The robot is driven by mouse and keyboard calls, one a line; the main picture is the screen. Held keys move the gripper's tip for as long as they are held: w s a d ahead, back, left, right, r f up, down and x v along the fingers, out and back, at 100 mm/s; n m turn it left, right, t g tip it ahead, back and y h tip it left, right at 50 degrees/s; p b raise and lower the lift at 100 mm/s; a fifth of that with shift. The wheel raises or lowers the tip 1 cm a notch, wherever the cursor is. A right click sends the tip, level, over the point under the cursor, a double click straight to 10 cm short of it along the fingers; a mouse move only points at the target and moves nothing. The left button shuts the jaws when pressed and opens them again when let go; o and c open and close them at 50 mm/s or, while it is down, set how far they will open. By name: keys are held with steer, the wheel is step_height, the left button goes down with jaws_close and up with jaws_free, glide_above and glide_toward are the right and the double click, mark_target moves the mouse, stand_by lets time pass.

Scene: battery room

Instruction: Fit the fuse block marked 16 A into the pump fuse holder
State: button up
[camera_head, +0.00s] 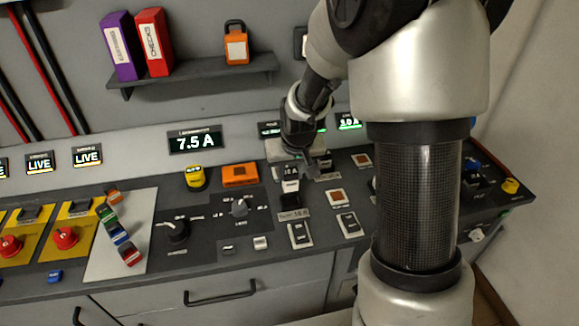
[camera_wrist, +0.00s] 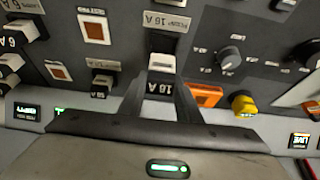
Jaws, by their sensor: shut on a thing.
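My gripper (camera_head: 303,160) reaches down over the panel and is shut on a white fuse block (camera_head: 290,185). In the wrist view the fingers of my gripper (camera_wrist: 162,82) lie on both sides of the fuse block (camera_wrist: 162,63), whose black label reads 16 A. The pump fuse holder (camera_head: 290,201) is a dark socket just in front of the block, with a plate reading PUMP 16 A (camera_wrist: 167,20) beside it. The holder (camera_wrist: 162,42) also shows in the wrist view, right by the block's end. I cannot tell whether the block touches the holder.
Other holders with white blocks marked 6 A (camera_wrist: 20,32) stand close by. Orange square lamps (camera_head: 335,196), a rotary knob (camera_head: 239,208), an orange box (camera_head: 240,174) and a yellow button (camera_head: 195,177) surround the spot. Several coloured blocks lie on a pale plate (camera_head: 100,262) at left.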

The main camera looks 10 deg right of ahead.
mark_target(290, 189)
steer(key=shift+f+b, duration=1.45)
steer(key=shift+f, duration=1)
steer(key=shift+f+b, duration=0.7)
steer(key=shift+b, duration=0.05)
steer(key=o, duration=0.9)
steer(key=shift+s+r, duration=0.1)
steer(key=shift+p+v, duration=3.4)
steer(key=shift+v, duration=2.05)
steer(key=shift+t, duration=0.5)
steer(key=s+r+p, duration=0.1)
steer(key=s+r, duration=0.6)
steer(key=s+r+p, duration=0.2)
steer(key=s+r, duration=0.4)
steer(key=r, duration=0.2)
steer(key=s+r+p, duration=0.2)
steer(key=s+r, duration=0.5)
steer(key=r, duration=0.1)
steer(key=shift+s, duration=0.35)
